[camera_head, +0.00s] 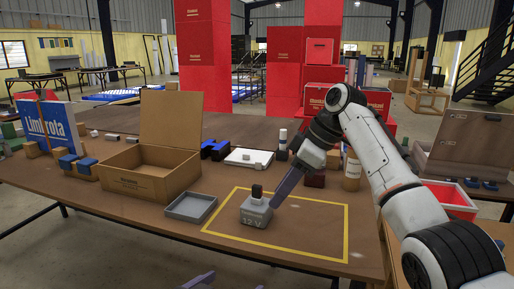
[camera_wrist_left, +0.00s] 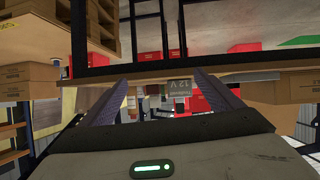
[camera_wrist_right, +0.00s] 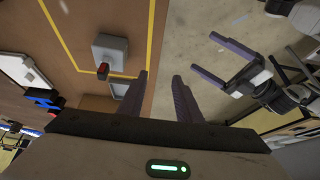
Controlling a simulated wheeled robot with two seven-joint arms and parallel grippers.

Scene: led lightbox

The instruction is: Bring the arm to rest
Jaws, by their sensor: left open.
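A grey block marked 12 V (camera_head: 257,214) with a dark knob on top stands upright inside a yellow outline on the brown table (camera_head: 225,264). My right gripper (camera_head: 276,203) reaches down from the right beside the block. In the right wrist view, its fingers (camera_wrist_right: 163,85) are apart with nothing between them, and the block (camera_wrist_right: 110,57) lies left of them. My left gripper (camera_head: 215,280) shows only as fingertips at the bottom edge, in front of the table. In the left wrist view, its fingers (camera_wrist_left: 163,84) are wide apart and empty, with the block (camera_wrist_left: 180,86) farther off.
A shallow grey tray (camera_head: 190,214) and an open cardboard box (camera_head: 137,185) stand left of the outline. A red bin (camera_head: 450,207) is at the right.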

